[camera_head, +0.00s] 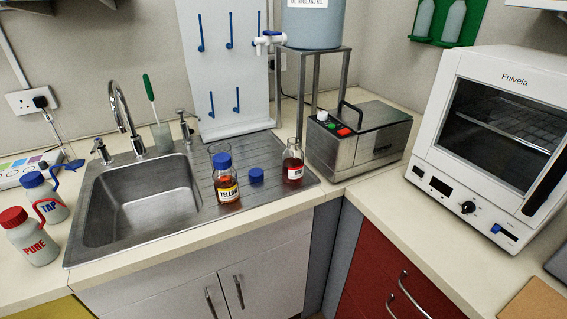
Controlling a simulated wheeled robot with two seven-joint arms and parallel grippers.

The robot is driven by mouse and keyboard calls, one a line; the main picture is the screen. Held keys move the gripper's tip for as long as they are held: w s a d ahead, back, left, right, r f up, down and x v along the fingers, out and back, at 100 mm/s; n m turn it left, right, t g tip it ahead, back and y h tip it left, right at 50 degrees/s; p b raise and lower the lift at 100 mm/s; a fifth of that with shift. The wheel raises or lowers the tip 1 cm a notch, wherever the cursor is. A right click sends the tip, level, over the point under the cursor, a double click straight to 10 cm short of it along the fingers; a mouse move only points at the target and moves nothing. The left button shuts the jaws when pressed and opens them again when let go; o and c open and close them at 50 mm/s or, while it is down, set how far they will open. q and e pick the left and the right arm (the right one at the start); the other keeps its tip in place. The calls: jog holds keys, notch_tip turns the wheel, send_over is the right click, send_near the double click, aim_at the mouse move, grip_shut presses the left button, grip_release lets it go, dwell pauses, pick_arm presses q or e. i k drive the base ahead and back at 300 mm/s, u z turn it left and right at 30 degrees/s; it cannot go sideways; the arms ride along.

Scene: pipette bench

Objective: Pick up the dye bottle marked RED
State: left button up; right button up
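The bottle marked RED (292,163) stands upright on the right end of the steel drainboard. It is clear glass with dark red liquid, a small white label and no cap on its neck. The bottle marked YELLOW (226,184) stands upright to its left, with amber liquid and a blue cap on. A loose blue cap (256,175) lies on the drainboard between the two bottles. Neither of my grippers is in view.
A steel sink (143,201) lies left of the bottles. A metal water bath (358,138) stands close to the right of the RED bottle. A white peg board (226,67) and a blue tank (312,22) on a stand rise behind.

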aim_at(293, 156)
jog(key=z, duration=0.55)
jog(key=k, duration=1.35)
jog(key=z, duration=0.9)
jog(key=i, duration=1.4)
jog(key=u, duration=0.7)
